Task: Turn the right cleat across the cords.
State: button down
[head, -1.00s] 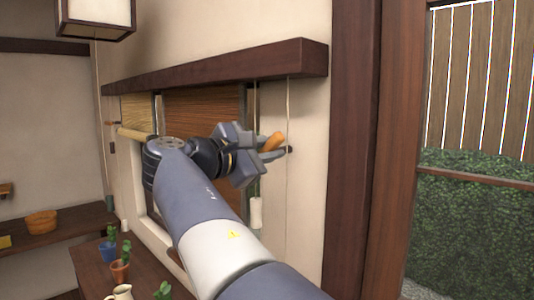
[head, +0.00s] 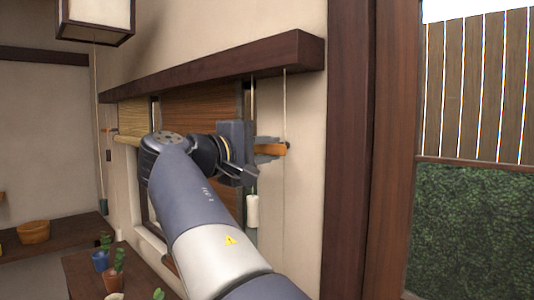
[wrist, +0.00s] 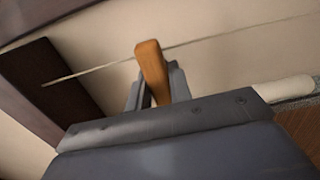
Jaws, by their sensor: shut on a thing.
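The right cleat (head: 273,149) is an orange-brown wooden bar on the wall, lying about level in the head view. My gripper (head: 268,147) is shut on it, with the fingers hiding part of its length. In the wrist view the cleat (wrist: 152,70) stands up between the two fingers (wrist: 157,92). A thin pale cord (head: 286,105) hangs down at the cleat's right end. In the wrist view the cord (wrist: 95,70) passes behind the cleat. I cannot tell whether they touch. A second cord (head: 253,95) hangs farther left.
A white cord weight (head: 252,211) hangs below my gripper. The left cleat (head: 109,130) is at the far side. Potted plants (head: 113,280) stand on a low table.

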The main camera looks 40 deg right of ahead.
dwell(0.4)
jog(key=c, duration=1.3)
grip_release()
jog(key=shift+a, duration=0.15)
jog(key=a, duration=0.3)
jog(key=s+a, duration=0.1)
jog(key=a, duration=0.3)
jog(key=a+b, duration=0.1)
jog(key=a, duration=0.2)
jog(key=shift+s+a, duration=0.25)
jog(key=shift+s, duration=0.05)
jog(key=shift+d, duration=0.1)
jog(key=d, duration=0.3)
jog(key=w+d, duration=0.1)
jog(key=d, duration=0.3)
jog(key=d+p, duration=0.1)
jog(key=d, duration=0.2)
jog(key=shift+w+d, duration=0.25)
jog(key=shift+d, duration=0.05)
